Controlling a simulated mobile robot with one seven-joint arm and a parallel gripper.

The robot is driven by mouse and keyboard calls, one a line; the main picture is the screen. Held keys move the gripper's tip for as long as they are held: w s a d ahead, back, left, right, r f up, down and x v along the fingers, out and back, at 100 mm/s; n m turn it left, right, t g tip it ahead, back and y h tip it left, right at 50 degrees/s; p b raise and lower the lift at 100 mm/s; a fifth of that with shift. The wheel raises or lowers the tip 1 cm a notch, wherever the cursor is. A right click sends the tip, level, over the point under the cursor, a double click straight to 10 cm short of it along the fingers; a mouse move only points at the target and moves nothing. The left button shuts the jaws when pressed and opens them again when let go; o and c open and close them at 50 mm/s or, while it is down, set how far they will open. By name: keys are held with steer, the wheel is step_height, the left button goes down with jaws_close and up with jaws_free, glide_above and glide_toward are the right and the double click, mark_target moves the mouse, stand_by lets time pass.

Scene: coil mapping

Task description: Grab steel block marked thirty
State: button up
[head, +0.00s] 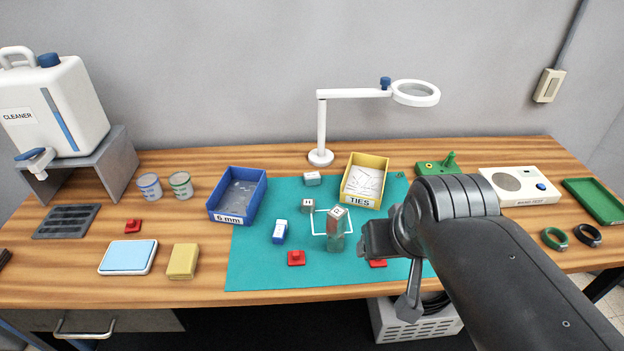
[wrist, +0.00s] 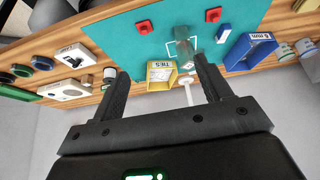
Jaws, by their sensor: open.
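A tall steel block (head: 335,236) stands upright on the teal mat, at a white outlined square; its top mark is too small to read surely. It also shows in the wrist view (wrist: 185,48), beyond my fingers. Two smaller steel-looking blocks, one by the outline (head: 307,206) and one farther back (head: 312,179), stand on the mat; their marks are not clear. I cannot tell by its mark which is thirty. My gripper (head: 368,240) is just right of the tall block in the head view, apart from it. Its fingers (wrist: 160,68) are spread and empty.
Red pieces (head: 296,259) (head: 377,263) and a blue-and-white block (head: 280,231) sit nearby on the mat (head: 255,270). A blue 6 mm bin (head: 228,216) and yellow TIES bin (head: 360,201) stand behind. A magnifier lamp (head: 321,130) rises at the back.

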steer(key=w+a+r+g, duration=0.1)
steer(key=w+r, duration=0.4)
steer(key=w, duration=0.7)
steer(key=n+g, duration=0.1)
steer(key=g, duration=0.4)
glide_above(312, 175)
step_height(312, 175, down, 17)
steer(key=f, duration=0.5)
steer(key=shift+w, duration=0.2)
steer(key=f, duration=0.5)
steer(key=shift+s+f, duration=0.2)
steer(key=shift+f, duration=0.2)
steer(key=shift+c, duration=0.5)
